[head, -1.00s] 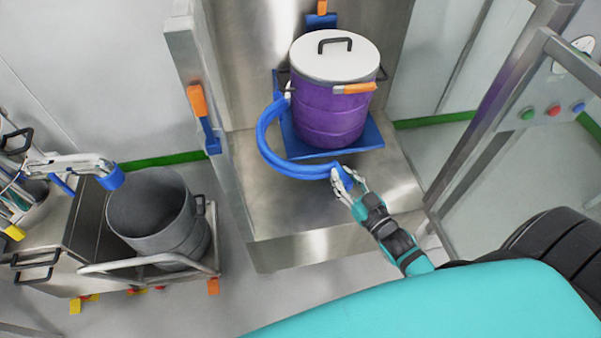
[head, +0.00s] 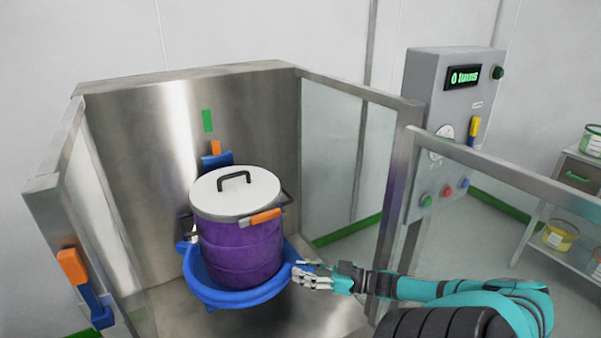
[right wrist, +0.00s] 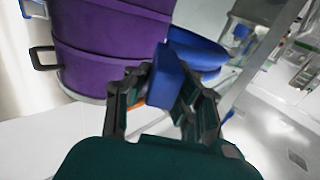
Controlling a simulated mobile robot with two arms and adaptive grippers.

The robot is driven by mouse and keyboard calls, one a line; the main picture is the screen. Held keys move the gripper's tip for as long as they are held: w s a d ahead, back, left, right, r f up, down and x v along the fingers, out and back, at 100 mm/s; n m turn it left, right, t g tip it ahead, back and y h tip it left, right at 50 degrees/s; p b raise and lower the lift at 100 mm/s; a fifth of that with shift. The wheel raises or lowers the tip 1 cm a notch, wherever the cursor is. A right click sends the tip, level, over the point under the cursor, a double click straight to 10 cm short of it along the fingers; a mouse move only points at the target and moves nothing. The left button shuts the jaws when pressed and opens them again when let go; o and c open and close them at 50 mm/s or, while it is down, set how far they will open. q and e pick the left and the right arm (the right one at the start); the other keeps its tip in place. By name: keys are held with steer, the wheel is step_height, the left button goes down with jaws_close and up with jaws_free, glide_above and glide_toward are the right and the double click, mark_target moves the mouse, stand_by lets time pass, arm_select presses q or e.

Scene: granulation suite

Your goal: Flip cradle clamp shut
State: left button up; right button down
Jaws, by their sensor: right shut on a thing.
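A purple drum (head: 240,248) with a white lid (head: 236,192) stands upright in the steel bay. It also fills the upper left of the right wrist view (right wrist: 105,50). The blue curved cradle clamp (head: 235,298) wraps around the front of the drum, low down. My right gripper (head: 299,274) is at the clamp's right end, beside the drum. In the right wrist view my right gripper's fingers (right wrist: 166,88) are shut on the clamp's blue end (right wrist: 172,82). Whether the clamp is latched cannot be told. My left gripper is out of view.
A glass guard (head: 340,150) and a control column (head: 440,130) stand at the right. Shelves with tubs (head: 562,236) are at the far right.

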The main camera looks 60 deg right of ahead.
steer(key=c, duration=1.2)
jaws_free()
steer(key=shift+f, duration=0.1)
